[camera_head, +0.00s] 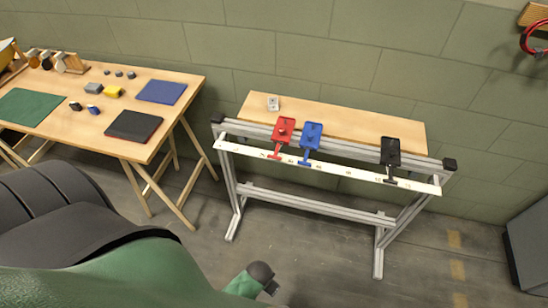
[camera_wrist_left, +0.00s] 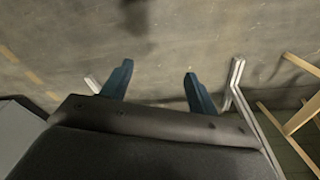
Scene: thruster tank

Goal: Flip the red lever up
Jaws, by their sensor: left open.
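The red lever (camera_head: 279,147) is mounted on the front rail of the metal stand, at its left part. Its handle hangs down from the red housing over the white strip. The blue lever (camera_head: 308,150) is just right of it, and the black lever (camera_head: 390,165) is farther right. Both also point down. My left gripper (camera_wrist_left: 158,82) is open and empty in the left wrist view, with bare floor beyond its two teal fingers. In the head view a green and dark arm part shows low at the centre, well below the levers; its fingers are not clear. My right gripper is not in view.
A wooden table (camera_head: 165,135) with mats and small blocks stands left. A dark grey box (camera_head: 530,245) is at the right edge. Floor in front of the stand is clear.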

